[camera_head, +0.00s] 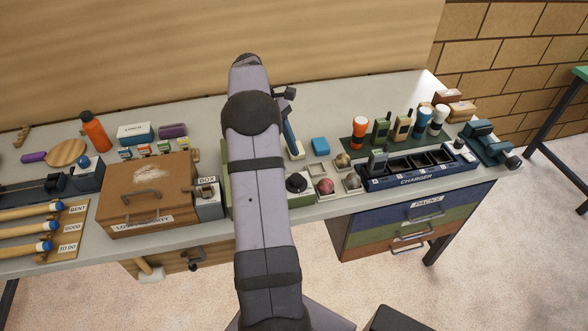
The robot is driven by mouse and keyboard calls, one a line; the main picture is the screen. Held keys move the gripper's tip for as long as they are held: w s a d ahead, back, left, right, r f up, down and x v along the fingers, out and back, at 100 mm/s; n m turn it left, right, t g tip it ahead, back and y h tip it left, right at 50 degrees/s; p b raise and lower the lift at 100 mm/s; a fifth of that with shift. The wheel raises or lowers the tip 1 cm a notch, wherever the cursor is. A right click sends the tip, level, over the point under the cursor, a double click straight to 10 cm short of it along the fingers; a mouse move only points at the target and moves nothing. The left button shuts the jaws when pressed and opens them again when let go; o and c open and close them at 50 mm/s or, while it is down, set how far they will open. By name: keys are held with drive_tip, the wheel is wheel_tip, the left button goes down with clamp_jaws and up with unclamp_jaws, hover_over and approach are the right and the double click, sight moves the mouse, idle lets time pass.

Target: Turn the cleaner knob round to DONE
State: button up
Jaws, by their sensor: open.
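A round black knob-like piece (297,183) sits just right of my arm, near the front of the bench. It may be the cleaner knob, but I cannot tell for sure. No DONE mark or pointer is readable. A green housing (227,158) shows at the left side of my arm, and the arm covers most of it. My arm reaches up the middle of the picture over the bench. My gripper's fingers do not show; the arm hides that area.
A brown case (148,195) and a small BOX unit (208,203) stand left of my arm. Bare bench (330,105) lies behind.

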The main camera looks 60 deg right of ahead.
sight(295, 176)
drive_tip(key=shift+p+x, duration=1.25)
drive_tip(key=shift+x, duration=2.45)
drive_tip(key=c, duration=1)
